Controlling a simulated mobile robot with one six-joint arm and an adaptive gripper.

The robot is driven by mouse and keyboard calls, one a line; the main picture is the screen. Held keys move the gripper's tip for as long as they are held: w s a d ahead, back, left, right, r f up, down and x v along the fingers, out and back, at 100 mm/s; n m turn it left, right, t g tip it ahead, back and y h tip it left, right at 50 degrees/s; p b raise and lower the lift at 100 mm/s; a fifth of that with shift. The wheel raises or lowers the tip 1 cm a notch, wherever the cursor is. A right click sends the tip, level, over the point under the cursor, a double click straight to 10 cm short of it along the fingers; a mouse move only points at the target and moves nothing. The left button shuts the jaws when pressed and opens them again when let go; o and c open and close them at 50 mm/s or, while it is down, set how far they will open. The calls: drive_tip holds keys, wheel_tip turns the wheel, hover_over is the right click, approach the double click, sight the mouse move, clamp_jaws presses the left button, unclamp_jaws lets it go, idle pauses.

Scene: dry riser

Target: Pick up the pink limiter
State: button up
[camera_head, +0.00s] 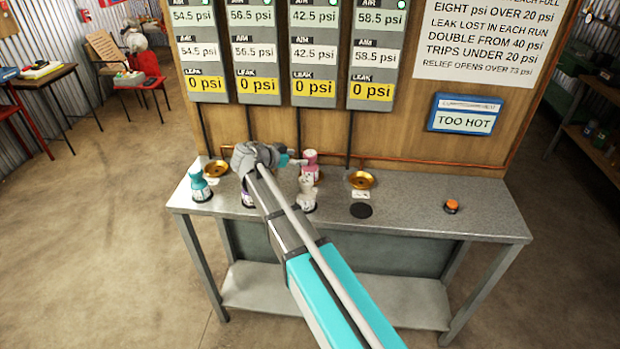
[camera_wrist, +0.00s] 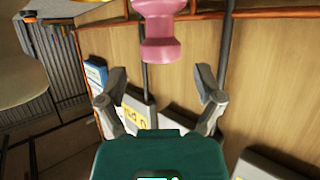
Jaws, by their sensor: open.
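The pink limiter (camera_head: 310,163) stands upright toward the back of the grey bench, just right of my arm's end in the head view. In the wrist view the pink limiter (camera_wrist: 160,30) shows at the top middle, beyond the fingertips. My gripper (camera_wrist: 160,85) is open, its two fingers spread apart with nothing between them. In the head view my gripper (camera_head: 290,161) is beside the pink limiter; I cannot tell whether it touches it. A white limiter (camera_head: 307,191) stands in front of the pink one. My arm hides part of the bench and most of a purple-marked limiter (camera_head: 247,198).
A teal limiter (camera_head: 199,184) stands at the bench's left end. Brass dishes (camera_head: 361,180) sit along the back, below pipes on the wooden panel. A black disc (camera_head: 361,211) and an orange button (camera_head: 452,206) lie to the right. The bench's right end (camera_head: 490,215) is clear.

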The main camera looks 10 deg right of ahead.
sight(314, 155)
drive_tip(key=shift+w+a, duration=0.15)
drive_tip(key=shift+b+x, duration=0.45)
drive_tip(key=shift+x, duration=0.7)
drive_tip(key=shift+b+x, duration=0.85)
drive_tip(key=shift+x, duration=1.8)
drive_tip(key=shift+r, duration=0.15)
drive_tip(key=shift+c, duration=0.3)
clamp_jaws()
drive_tip(key=shift+r, duration=0.15)
